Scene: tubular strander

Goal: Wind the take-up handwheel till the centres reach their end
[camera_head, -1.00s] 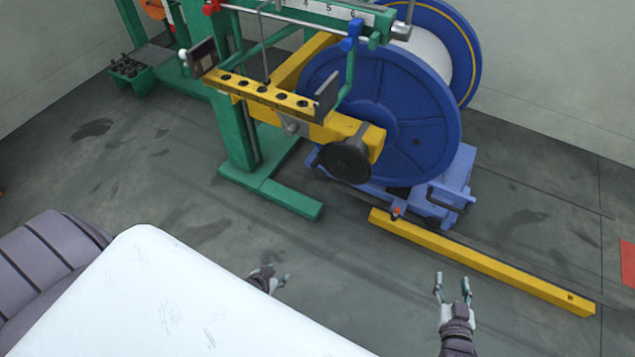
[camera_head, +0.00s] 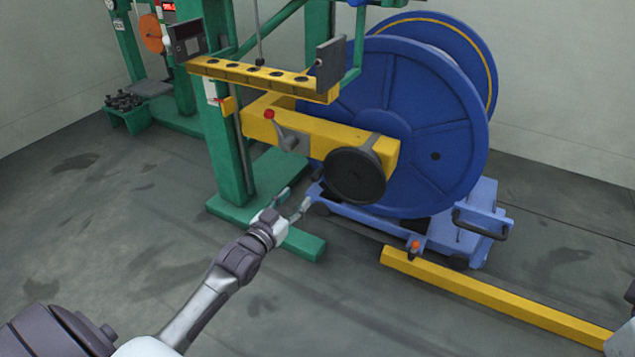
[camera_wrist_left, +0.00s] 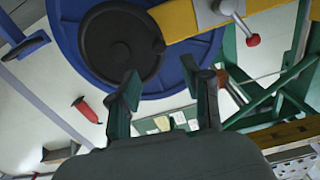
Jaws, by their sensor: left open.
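The take-up handwheel (camera_head: 355,176) is a dark round disc on the end of the yellow beam (camera_head: 315,136), in front of the blue reel. It also shows in the left wrist view (camera_wrist_left: 112,30), beyond the fingers. My left gripper (camera_head: 292,200) is open and empty, to the left of the handwheel and a little lower, apart from it. Its two fingers (camera_wrist_left: 163,88) point toward the wheel and beam in the wrist view. The centres are not clearly visible. My right gripper is out of view.
A red-knobbed lever (camera_head: 283,133) sits on the beam left of the handwheel. The blue reel (camera_head: 445,125) stands on a blue cradle (camera_head: 480,225). A yellow floor rail (camera_head: 490,298) runs right. The green post's foot (camera_head: 305,243) is near my left gripper.

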